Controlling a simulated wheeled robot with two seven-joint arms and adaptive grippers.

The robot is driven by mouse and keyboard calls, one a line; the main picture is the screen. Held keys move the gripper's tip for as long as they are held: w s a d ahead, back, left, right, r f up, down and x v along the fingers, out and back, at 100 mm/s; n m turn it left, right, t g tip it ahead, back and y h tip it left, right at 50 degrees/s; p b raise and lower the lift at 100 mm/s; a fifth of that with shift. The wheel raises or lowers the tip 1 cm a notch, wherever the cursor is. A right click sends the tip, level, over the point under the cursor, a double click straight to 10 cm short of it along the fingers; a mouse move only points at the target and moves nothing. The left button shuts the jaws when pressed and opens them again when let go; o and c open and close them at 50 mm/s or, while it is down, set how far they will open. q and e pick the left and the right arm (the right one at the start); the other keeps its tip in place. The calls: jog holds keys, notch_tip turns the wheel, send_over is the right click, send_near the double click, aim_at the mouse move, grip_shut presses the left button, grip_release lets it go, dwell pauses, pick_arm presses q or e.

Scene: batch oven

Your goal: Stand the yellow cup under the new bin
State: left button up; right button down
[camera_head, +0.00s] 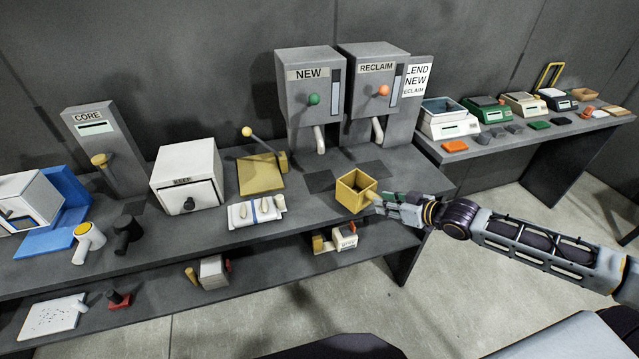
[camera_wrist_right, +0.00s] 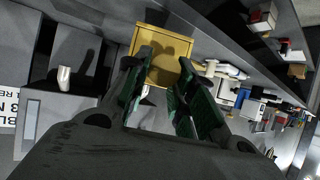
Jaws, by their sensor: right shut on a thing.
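The yellow cup (camera_head: 355,190) is a square open box, upright near the bench's front edge. My right gripper (camera_head: 376,199) reaches in from the right and is shut on its right side, apparently at a small handle. The cup also shows in the right wrist view (camera_wrist_right: 160,48), just past the fingers (camera_wrist_right: 165,72). I cannot tell if its base touches the bench. A dark square pad (camera_head: 320,180) lies below that spout, left of the cup. My left gripper is not in view.
The reclaim bin (camera_head: 374,88), with an orange knob, stands right of the new bin; a dark pad (camera_head: 371,168) lies below its spout, behind the cup. A white tray (camera_head: 254,212) and a yellow board with a lever (camera_head: 260,174) are to the left.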

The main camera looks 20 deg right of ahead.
aim_at(374, 194)
jog(key=shift+r, duration=0.1)
jog(key=shift+w+a, duration=0.1)
jog(key=shift+w, duration=0.05)
jog(key=shift+w+a+b, duration=0.2)
jog(key=shift+w+b, duration=0.05)
jog(key=shift+w, duration=0.2)
jog(key=shift+w+a+b, duration=0.2)
jog(key=shift+w, duration=0.25)
jog(key=shift+w+a, duration=0.3)
jog(key=shift+w, duration=0.35)
jog(key=shift+w+a, duration=0.3)
jog(key=shift+w, duration=0.3)
jog(key=w+a+p, duration=0.1)
jog(key=w+a, duration=0.4)
jog(key=w, duration=0.6)
jog(key=shift+w+a, duration=0.15)
jog(key=shift+w, duration=0.25)
